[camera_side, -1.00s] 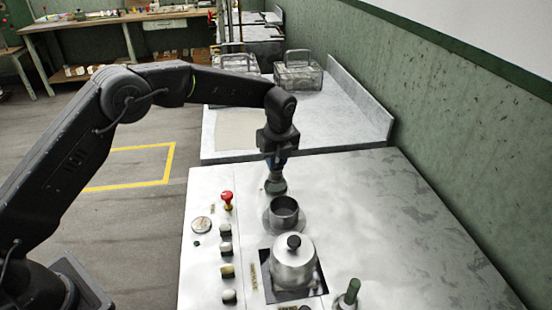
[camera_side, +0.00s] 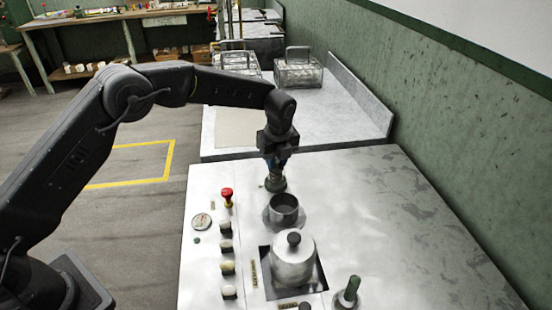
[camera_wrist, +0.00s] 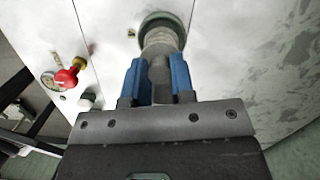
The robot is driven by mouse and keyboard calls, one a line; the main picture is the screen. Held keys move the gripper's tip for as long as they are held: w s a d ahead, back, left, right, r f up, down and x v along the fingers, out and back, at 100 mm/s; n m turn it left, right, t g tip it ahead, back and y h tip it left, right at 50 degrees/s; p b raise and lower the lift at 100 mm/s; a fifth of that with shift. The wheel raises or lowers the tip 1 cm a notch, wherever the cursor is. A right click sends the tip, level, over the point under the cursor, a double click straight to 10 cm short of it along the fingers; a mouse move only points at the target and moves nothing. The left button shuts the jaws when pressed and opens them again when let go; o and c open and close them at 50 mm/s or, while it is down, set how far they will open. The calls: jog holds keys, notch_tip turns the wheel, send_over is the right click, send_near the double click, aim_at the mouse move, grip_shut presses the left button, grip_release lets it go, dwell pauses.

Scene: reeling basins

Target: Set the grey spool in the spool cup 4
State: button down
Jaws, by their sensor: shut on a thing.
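The grey spool (camera_wrist: 160,42) is between the blue fingers of my gripper (camera_wrist: 158,78) in the wrist view, and they are shut on it. In the side view, my gripper (camera_side: 277,162) points down at the far end of the steel bench top. A low green cup (camera_wrist: 166,20) rings the spool's far end in the wrist view. The green cup (camera_side: 275,184) also shows right under my gripper in the side view. The spool's lower end appears to be at or inside the cup's rim; its bottom is hidden. I cannot read the cup's number.
An open metal basin (camera_side: 285,209) stands just in front of the cup. A lidded pot (camera_side: 293,262) is nearer the camera. A red knob (camera_side: 227,194) and several switches line the left edge. A green-handled lever (camera_side: 350,290) stands front right. The bench's right side is clear.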

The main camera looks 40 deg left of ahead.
jog(key=shift+f, duration=0.8)
dwell(1.0)
jog(key=shift+c, duration=2.1)
grip_release()
jog(key=shift+r, duration=3.5)
